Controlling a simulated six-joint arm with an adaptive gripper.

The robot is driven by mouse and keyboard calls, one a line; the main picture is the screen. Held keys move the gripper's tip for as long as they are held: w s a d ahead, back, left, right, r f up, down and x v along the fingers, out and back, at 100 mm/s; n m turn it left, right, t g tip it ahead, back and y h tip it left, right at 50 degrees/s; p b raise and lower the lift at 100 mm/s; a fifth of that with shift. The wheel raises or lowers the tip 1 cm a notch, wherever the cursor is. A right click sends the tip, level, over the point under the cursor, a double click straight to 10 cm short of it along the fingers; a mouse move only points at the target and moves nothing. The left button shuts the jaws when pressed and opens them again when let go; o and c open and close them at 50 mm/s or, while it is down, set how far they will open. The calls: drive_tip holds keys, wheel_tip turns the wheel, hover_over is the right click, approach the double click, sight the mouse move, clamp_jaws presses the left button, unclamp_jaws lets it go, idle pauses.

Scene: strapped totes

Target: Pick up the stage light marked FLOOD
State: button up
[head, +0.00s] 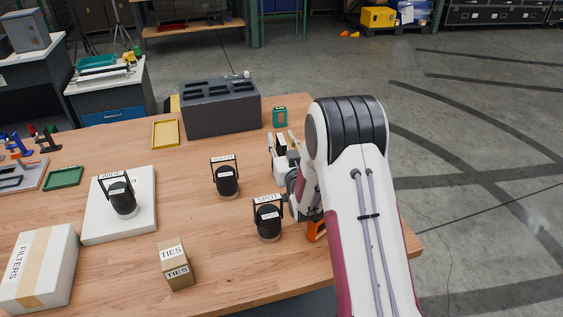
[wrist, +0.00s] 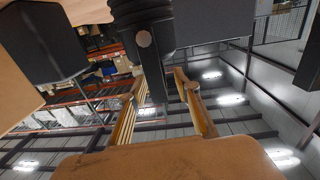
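No label reading FLOOD shows. In the head view a black stage light marked SPOT (head: 268,220) stands upright just left of my arm. One marked WASH (head: 227,181) stands behind it. A third, its label seemingly WIDE (head: 122,198), stands on a white slab (head: 92,231) at the left. Which light this is, I cannot tell.
A grey box (head: 220,108) and yellow tray (head: 166,133) lie at the back. A TIES carton (head: 175,267) and FILTERS box (head: 40,268) are in front. The tabletop between the lights is bare.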

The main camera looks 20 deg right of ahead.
clamp_jaws()
drive_tip(key=shift+r, duration=0.2)
drive_tip(key=shift+r, duration=4.95)
